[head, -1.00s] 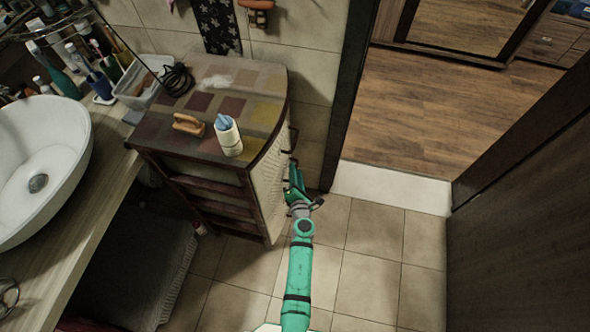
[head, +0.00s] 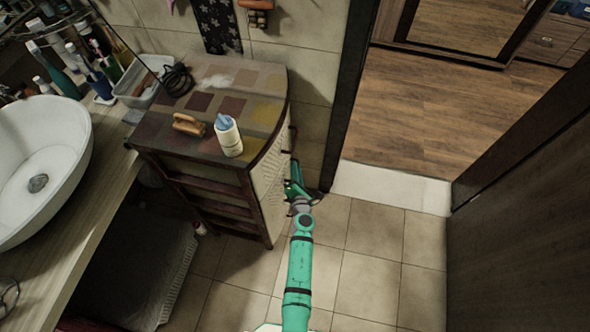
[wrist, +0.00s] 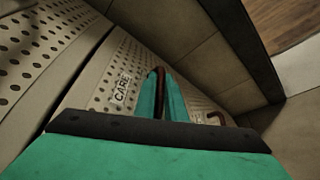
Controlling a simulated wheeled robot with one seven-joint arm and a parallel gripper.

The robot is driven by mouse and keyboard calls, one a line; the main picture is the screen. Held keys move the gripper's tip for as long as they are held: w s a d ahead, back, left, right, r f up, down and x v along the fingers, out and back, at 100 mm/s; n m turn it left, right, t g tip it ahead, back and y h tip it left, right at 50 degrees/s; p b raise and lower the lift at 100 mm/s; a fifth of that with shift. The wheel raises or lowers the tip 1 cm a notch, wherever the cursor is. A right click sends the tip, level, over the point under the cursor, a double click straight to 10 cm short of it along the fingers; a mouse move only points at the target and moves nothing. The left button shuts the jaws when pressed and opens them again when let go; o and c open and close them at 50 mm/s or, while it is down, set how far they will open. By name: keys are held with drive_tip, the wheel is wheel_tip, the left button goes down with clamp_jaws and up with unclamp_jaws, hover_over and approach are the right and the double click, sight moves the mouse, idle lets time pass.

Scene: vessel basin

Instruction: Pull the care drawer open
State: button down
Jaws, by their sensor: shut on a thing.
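The care drawer shows in the wrist view as a pale perforated front (wrist: 100,97) with a "CARE" label (wrist: 122,88). Its dark red handle (wrist: 158,76) stands between the two green fingers of my gripper (wrist: 161,98), which is shut on it. In the head view my gripper (head: 296,182) is low at the right side of the cabinet (head: 262,160), at its curved drawer fronts. The handle in the grip is hidden there. A dark seam parts the care front from the panel beside it; I see no clear opening of the drawer.
A second handle (wrist: 215,117) is beyond the fingers. The tiled floor (head: 370,260) right of the cabinet is clear, up to the dark door (head: 520,230).

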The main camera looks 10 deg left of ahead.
drive_tip(key=s+d, duration=0.2)
drive_tip(key=d, duration=2.1)
drive_tip(key=shift+f, duration=0.1)
drive_tip(key=c, duration=1.8)
unclamp_jaws()
drive_tip(key=shift+w, duration=0.1)
drive_tip(key=shift+c, duration=0.2)
drive_tip(key=v, duration=1)
drive_tip(key=shift+s, duration=0.4)
drive_tip(key=shift+d, duration=0.15)
